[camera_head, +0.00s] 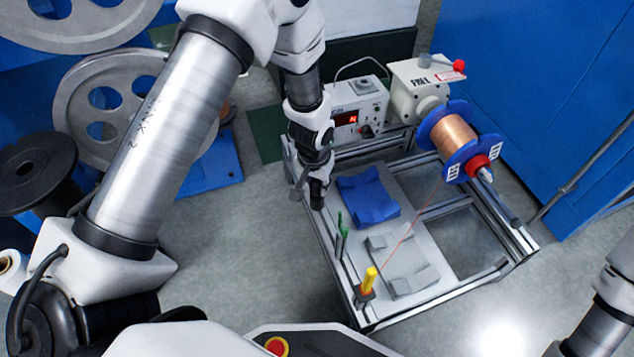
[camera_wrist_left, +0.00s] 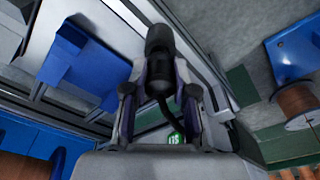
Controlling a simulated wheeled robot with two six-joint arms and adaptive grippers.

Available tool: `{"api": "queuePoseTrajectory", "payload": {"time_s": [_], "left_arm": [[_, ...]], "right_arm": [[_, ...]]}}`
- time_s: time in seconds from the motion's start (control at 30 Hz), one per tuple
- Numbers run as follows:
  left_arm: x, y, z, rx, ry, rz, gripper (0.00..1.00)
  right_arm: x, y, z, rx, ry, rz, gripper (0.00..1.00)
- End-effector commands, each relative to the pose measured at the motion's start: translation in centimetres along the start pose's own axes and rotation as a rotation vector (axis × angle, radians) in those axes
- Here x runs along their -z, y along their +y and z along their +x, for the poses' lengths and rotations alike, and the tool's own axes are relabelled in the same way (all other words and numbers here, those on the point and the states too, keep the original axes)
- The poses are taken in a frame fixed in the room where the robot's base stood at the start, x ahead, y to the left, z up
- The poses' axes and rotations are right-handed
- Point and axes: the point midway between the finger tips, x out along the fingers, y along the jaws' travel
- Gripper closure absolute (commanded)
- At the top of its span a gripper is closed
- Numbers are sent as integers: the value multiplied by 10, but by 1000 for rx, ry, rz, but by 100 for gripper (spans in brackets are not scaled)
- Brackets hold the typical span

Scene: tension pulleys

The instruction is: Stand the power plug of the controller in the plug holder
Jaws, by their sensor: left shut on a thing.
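My left gripper (camera_head: 309,188) points down over the left rail of the frame. In the left wrist view, the gripper (camera_wrist_left: 158,92) is shut on a black power plug (camera_wrist_left: 160,58), with a dark cord curving back below it. In the head view, the plug (camera_head: 317,197) is a small dark shape at the fingertips. The controller (camera_head: 347,98), a pale box with a red display, stands at the back of the frame. A blue blocky piece (camera_head: 368,197) lies right of the gripper; I cannot tell whether it is the plug holder. My right gripper is out of view.
A copper wire spool (camera_head: 453,141) with blue flanges sits at the frame's right. A yellow peg (camera_head: 369,280) and green posts (camera_head: 342,232) stand near the front left rail. A grey plate (camera_head: 403,266) lies in front. Large grey pulleys (camera_head: 92,105) stand left.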

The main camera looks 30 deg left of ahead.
Motion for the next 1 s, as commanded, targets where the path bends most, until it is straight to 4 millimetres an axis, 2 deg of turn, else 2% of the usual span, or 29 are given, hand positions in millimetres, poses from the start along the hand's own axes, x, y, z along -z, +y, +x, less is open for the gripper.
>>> {"api": "queuePoseTrajectory", "payload": {"time_s": [0.57, 1.0], "left_arm": [[0, 0, 0, 0, -1, 1, 100], [-1, 0, 7, 0, -1, 1, 100]], "right_arm": [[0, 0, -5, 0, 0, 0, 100], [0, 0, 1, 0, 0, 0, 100]]}}
